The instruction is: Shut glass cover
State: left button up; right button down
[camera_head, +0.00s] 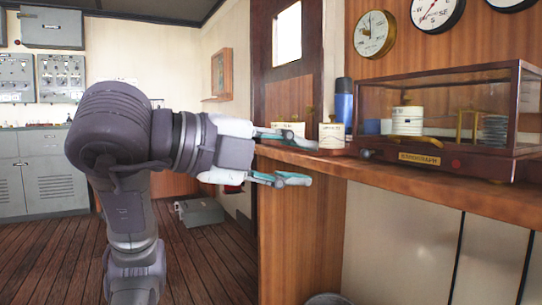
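The glass cover (458,92) is a clear box with a dark wooden frame. It stands over the instrument on the wooden barograph base (480,166), on the shelf at the right. It looks lowered around the instrument; I cannot tell whether a small gap is left at its lower edge. Inside are a white drum (407,121) and a stack of discs (494,130). My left gripper (312,162) is open and empty, left of the case and apart from it. Its fingers are at the shelf's front edge, one above the other. My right gripper is out of view.
The wooden shelf (400,176) runs along the right wall. A blue flask (344,103) and a small labelled jar (332,134) stand between my gripper and the case. Clocks hang above. A grey box (199,211) lies on the floor.

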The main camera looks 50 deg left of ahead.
pick_arm(q)
jog(key=v, duration=0.4)
jog(key=shift+s, duration=0.1)
dwell(0.4)
